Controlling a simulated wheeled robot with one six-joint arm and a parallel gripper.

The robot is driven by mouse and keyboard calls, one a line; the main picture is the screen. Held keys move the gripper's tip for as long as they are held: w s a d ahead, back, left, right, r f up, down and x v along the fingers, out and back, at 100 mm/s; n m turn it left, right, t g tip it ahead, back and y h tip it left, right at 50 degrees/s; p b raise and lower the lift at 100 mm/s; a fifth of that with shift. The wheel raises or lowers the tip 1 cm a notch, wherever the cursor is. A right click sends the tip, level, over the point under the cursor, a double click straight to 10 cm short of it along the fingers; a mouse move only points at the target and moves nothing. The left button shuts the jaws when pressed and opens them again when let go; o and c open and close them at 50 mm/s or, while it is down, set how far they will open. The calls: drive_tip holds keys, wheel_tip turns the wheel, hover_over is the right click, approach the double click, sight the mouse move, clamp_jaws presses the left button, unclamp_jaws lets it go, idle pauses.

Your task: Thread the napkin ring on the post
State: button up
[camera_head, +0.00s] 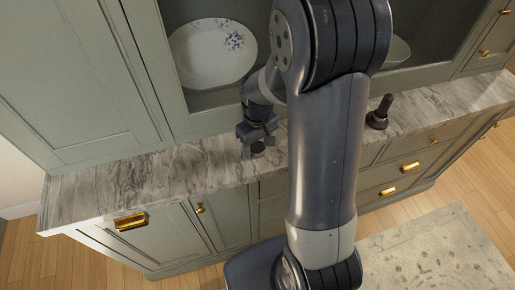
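A dark upright post (381,107) on a wider round base stands on the marble counter, right of my arm. My gripper (257,145) points down over the counter, left of my arm and well apart from the post. A small dark round thing (258,147) shows at the fingertips. It may be the napkin ring, but it is too small to tell. I cannot tell whether the fingers are closed on it or whether it touches the counter. No other napkin ring is visible; my arm hides the middle of the counter.
The grey marble counter (130,181) is clear to the left. A patterned plate (213,53) stands in the open cabinet behind my gripper, and a pale bowl (397,52) is partly hidden by my arm. Green cabinet doors and brass-handled drawers surround the counter. A rug (440,255) lies on the floor.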

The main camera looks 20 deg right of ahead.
drive_tip(key=c, duration=0.8)
drive_tip(key=shift+o, duration=0.2)
